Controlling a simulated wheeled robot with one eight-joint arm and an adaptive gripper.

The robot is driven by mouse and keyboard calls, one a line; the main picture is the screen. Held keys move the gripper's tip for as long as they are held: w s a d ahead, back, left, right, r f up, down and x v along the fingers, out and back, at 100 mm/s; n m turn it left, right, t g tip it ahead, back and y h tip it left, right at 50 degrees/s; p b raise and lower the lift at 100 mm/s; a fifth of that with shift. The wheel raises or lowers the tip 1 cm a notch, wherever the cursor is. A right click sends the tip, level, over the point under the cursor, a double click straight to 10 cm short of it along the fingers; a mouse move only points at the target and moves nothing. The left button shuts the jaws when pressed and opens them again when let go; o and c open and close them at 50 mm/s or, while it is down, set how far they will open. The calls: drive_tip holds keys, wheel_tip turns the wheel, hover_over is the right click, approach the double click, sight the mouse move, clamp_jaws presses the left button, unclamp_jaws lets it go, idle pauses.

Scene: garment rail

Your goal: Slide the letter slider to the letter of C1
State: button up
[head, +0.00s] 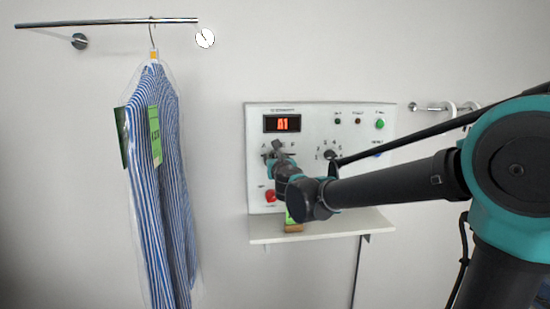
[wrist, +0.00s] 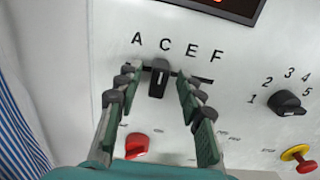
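The letter slider (wrist: 159,79) is a black knob with a white line on a slot in the white panel. In the wrist view it appears below the letter C (wrist: 164,43), with A to the left and E and F to the right. My gripper (wrist: 157,80) is open, its fingers on either side of the knob with visible gaps. In the head view my gripper (head: 277,150) is at the panel's left side and hides most of the slider. The red display (head: 283,124) appears to read A1.
A number dial (wrist: 285,101) sits right of the slider. A shelf (head: 325,227) juts out under the panel. A bagged striped shirt (head: 158,180) hangs at left.

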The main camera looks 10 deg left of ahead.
drive_tip(key=v, duration=1)
drive_tip(key=shift+s, duration=0.25)
drive_tip(key=s+d+f+m+g+h, duration=0.15)
drive_tip(key=d+f+m+h, duration=0.25)
drive_tip(key=d+f+m, duration=0.55)
drive_tip(key=d+f+m+g+h, duration=0.35)
drive_tip(key=d+f+m, duration=0.35)
drive_tip(key=d+m, duration=0.5)
drive_tip(key=s+d+f+m+g, duration=0.5)
drive_tip(key=s+d+f+m, duration=0.45)
drive_tip(key=f, duration=0.35)
drive_tip(key=s+a+f+m+g+y, duration=0.1)
drive_tip(key=s+f+m+g+y, duration=0.1)
drive_tip(key=s+f+m, duration=0.5)
drive_tip(key=s+m+g, duration=0.1)
drive_tip(key=s, duration=0.2)
drive_tip(key=shift+a+f, duration=0.35)
drive_tip(key=shift+w+y, duration=0.1)
drive_tip(key=shift+y, duration=0.15)
drive_tip(key=shift+c, duration=0.3)
idle(1.2)
